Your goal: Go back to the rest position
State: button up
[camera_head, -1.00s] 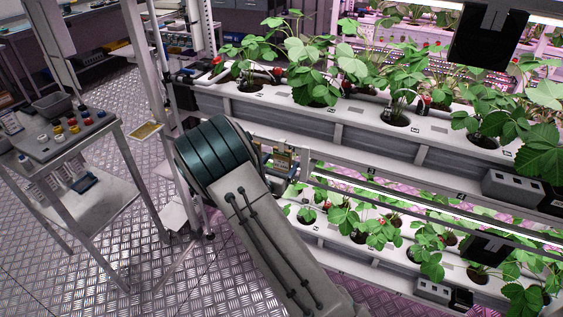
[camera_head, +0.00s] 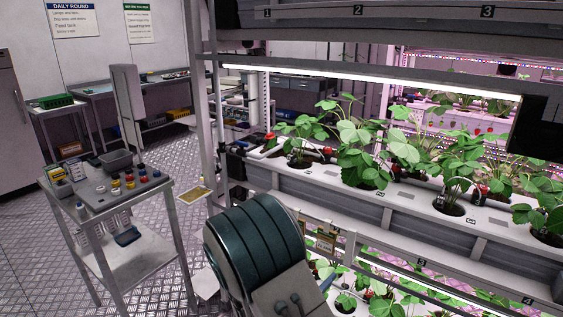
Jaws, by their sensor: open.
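My gripper is not in view. Part of my arm, a pale link with a dark green banded joint, fills the bottom middle of the camera_head view. It stands in front of the left end of the berry rack (camera_head: 405,205) and hides part of its lower tier. What my gripper holds, if anything, is out of sight.
Strawberry plants (camera_head: 362,160) with some red berries grow in the rack at right. A grey trolley (camera_head: 95,195) with a bin and coloured knobs or caps stands at left. A work table (camera_head: 100,88) is behind it.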

jog(key=s+d+r+m+g+y, duration=0.2)
jog(key=s+d+r+m+g, duration=0.3)
jog(key=s+d+m+g, duration=0.85)
jog(key=s+a+r+m+t+y, duration=0.1)
jog(key=s+a+r+m+y, duration=0.2)
jog(key=s+a+m+y, duration=0.1)
jog(key=s+a+r+m+t+y+p, duration=0.1)
jog(key=s+a+r+m+t+y, duration=0.1)
jog(key=m, duration=0.7)
jog(key=s+a+r+y, duration=0.1)
jog(key=s+a+y, duration=0.1)
jog(key=s+y, duration=0.1)
jog(key=shift+s+r+y, duration=0.25)
jog(key=shift+s+y, duration=0.15)
jog(key=shift+s, duration=0.35)
jog(key=shift+t, duration=0.25)
